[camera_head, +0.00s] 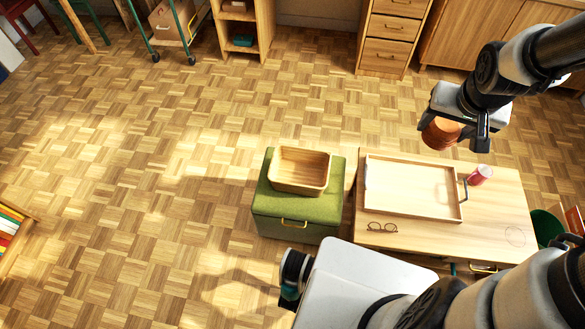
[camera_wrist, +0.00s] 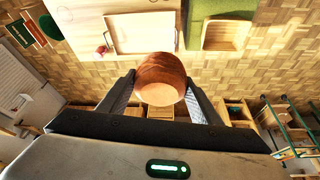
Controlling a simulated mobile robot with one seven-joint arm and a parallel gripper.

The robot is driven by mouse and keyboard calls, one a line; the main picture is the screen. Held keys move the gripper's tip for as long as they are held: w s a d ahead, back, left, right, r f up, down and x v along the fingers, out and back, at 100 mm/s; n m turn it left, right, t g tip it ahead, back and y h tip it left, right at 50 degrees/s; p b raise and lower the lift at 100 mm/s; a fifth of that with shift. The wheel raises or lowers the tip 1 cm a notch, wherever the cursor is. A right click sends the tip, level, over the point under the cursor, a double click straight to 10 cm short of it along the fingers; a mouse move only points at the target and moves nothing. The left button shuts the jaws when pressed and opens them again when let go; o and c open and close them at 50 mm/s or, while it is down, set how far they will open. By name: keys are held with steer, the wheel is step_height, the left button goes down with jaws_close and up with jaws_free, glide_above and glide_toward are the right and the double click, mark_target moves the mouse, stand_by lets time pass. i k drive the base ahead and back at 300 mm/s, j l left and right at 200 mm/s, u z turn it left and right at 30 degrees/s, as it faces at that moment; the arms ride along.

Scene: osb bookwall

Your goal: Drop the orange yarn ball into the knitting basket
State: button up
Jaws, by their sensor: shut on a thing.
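The orange yarn ball (camera_head: 440,133) is orange-brown and round, held high above the far right of the wooden table in the head view. My gripper (camera_head: 452,139) is shut on it. In the wrist view the ball (camera_wrist: 160,80) sits between the two fingers of my gripper (camera_wrist: 161,84), with a paler flat-looking face towards the camera. The knitting basket (camera_head: 299,188) looks like an open, empty, pale wooden box on a green ottoman, well left of and lower than my gripper. It also shows at the upper right of the wrist view (camera_wrist: 226,46).
The green ottoman (camera_head: 296,229) stands against or close to the left of the wooden table (camera_head: 500,213). On the table are an empty wooden tray (camera_head: 410,214), a red can (camera_head: 479,175) and glasses (camera_head: 382,228). A green bin (camera_head: 546,226) stands at the right. Floor left of the ottoman is clear.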

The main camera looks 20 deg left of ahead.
mark_target(302, 176)
steer(key=j, duration=0.9)
steer(key=i+j, duration=0.1)
steer(key=j, duration=0.8)
